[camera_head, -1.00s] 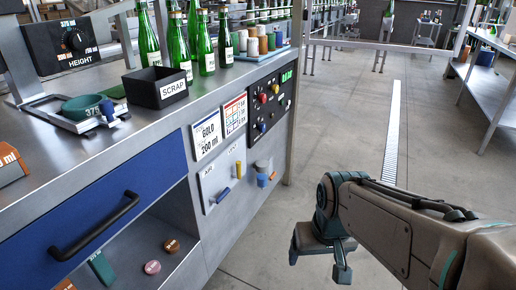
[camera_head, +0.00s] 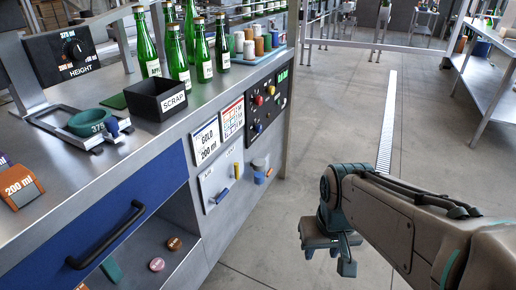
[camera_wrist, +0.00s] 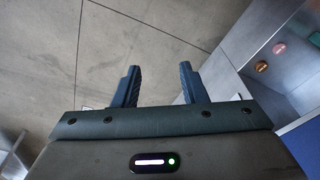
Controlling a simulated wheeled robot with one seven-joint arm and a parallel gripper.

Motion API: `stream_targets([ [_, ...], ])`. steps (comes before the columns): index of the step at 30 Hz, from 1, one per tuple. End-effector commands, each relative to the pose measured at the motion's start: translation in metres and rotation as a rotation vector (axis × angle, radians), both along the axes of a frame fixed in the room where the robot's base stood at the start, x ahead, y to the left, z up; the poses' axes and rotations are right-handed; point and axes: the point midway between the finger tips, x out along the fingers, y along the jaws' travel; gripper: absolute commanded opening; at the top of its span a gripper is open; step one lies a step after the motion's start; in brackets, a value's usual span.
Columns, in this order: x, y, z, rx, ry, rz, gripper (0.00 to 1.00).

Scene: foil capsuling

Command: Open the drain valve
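A pale panel (camera_head: 208,188) on the bench front carries a blue lever (camera_head: 222,195) and a yellow lever (camera_head: 236,170). Its lettering is too small to read for sure. Just right of it hangs a small clear bowl-like fitting with blue parts (camera_head: 261,172). I cannot tell which of these is the drain valve. My gripper (camera_head: 328,258) is low over the floor, right of the bench and clear of these fittings. In the wrist view its two fingers (camera_wrist: 156,86) stand apart with nothing between them, so it is open and empty.
A blue drawer with a black handle (camera_head: 105,236) and an open shelf with caps (camera_head: 157,264) are at the left. Green bottles (camera_head: 177,52) and a black scrap box (camera_head: 157,98) stand on the bench. The floor (camera_head: 335,120) beside the bench is free.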

Motion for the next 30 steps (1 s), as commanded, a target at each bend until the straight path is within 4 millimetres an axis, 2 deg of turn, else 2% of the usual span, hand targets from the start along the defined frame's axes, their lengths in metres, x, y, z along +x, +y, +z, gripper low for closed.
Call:
stream_targets([
  [1,0.0,0.0,0.006,0.0,-0.002,0.0,0.24],
  [3,0.0,0.0,0.016,0.0,-0.005,-0.001,0.04],
  [4,0.0,0.0,0.021,0.0,-0.007,-0.001,0.0],
  [8,0.0,0.0,0.051,0.0,-0.019,-0.004,0.0],
  [18,-0.001,0.0,0.158,0.001,-0.067,-0.017,0.0],
  [21,-0.001,0.002,0.183,0.0,-0.086,-0.016,0.0],
  [25,0.0,0.004,0.2,0.0,-0.103,-0.016,0.0],
  [30,0.0,0.004,0.201,0.0,-0.108,-0.017,0.0],
])
